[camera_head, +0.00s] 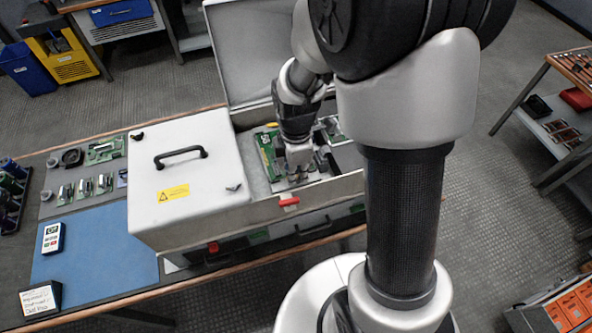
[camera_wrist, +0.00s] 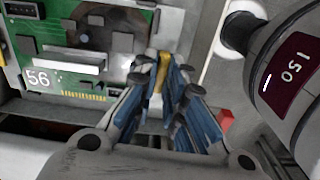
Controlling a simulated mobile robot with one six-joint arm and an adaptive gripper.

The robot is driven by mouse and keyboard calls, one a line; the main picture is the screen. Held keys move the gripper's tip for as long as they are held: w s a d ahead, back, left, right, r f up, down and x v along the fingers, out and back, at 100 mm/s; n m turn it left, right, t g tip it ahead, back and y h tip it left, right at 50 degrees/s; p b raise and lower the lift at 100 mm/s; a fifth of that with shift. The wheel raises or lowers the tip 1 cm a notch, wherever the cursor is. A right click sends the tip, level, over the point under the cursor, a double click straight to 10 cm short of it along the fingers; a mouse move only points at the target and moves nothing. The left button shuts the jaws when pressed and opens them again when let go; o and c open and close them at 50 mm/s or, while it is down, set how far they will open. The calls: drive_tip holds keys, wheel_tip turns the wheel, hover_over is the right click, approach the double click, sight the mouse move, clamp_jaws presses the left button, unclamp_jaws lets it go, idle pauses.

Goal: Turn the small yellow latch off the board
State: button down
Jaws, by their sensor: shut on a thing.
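The small yellow latch (camera_wrist: 163,68) shows in the wrist view between the tips of my gripper (camera_wrist: 166,82). The blue-padded fingers are closed on it. The green board (camera_wrist: 75,25), with a white "56" and a row of gold contacts, is just left of the latch. In the head view my gripper (camera_head: 299,158) reaches down into the open cabinet, beside the green board (camera_head: 267,150). There my wrist and fingers hide the gripped latch. How far the latch is turned relative to the board is hard to tell.
A large cylinder marked "150" (camera_wrist: 285,75) stands close on the right in the wrist view. The cabinet's front wall (camera_head: 325,196) and raised lid (camera_head: 250,50) enclose the work area. A closed cover with a black handle (camera_head: 181,153) is to the left. A blue mat (camera_head: 95,250) lies on the bench.

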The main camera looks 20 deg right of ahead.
drive_tip(key=c, duration=1.9)
unclamp_jaws()
drive_tip(key=shift+c, duration=0.2)
wheel_tip(320, 180, up, 12)
